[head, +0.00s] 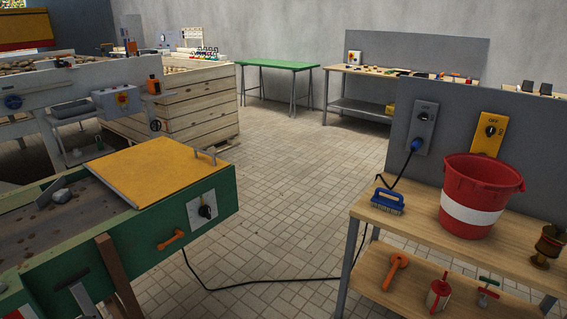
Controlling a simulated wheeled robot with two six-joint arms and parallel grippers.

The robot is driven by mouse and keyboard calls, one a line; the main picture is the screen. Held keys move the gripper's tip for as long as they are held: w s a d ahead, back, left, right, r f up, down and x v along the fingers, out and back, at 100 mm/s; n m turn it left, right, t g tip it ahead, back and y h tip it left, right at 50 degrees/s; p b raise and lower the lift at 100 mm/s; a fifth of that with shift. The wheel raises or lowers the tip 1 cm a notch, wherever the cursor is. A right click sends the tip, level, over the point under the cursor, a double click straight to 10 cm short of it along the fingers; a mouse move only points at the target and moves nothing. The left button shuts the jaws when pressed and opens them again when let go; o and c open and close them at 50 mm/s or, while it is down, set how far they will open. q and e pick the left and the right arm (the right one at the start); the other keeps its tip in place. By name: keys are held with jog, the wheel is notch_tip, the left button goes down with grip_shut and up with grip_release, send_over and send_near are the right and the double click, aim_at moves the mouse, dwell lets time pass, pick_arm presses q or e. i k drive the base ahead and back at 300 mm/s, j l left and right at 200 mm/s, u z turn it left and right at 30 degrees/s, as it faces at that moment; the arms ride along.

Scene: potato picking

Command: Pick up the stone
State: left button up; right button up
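A small grey lump that looks like the stone (62,196) lies on the dark, soil-specked belt of the green sorting machine (150,232) at the left. A slanted grey piece (48,191) is right beside it; I cannot tell whether it is part of the machine or separate. A yellow cover (150,168) lies over the belt to the right of the stone.
A wooden bench (450,229) at the right holds a red bucket (480,195) and a blue brush (388,201). A black cable (260,284) crosses the tiled floor. A wooden crate (175,105) and a green table (278,66) stand behind. The middle floor is otherwise clear.

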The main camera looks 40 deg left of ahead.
aim_at(62, 196)
jog(key=u, duration=2.65)
jog(key=l, duration=0.6)
jog(key=i, duration=0.05)
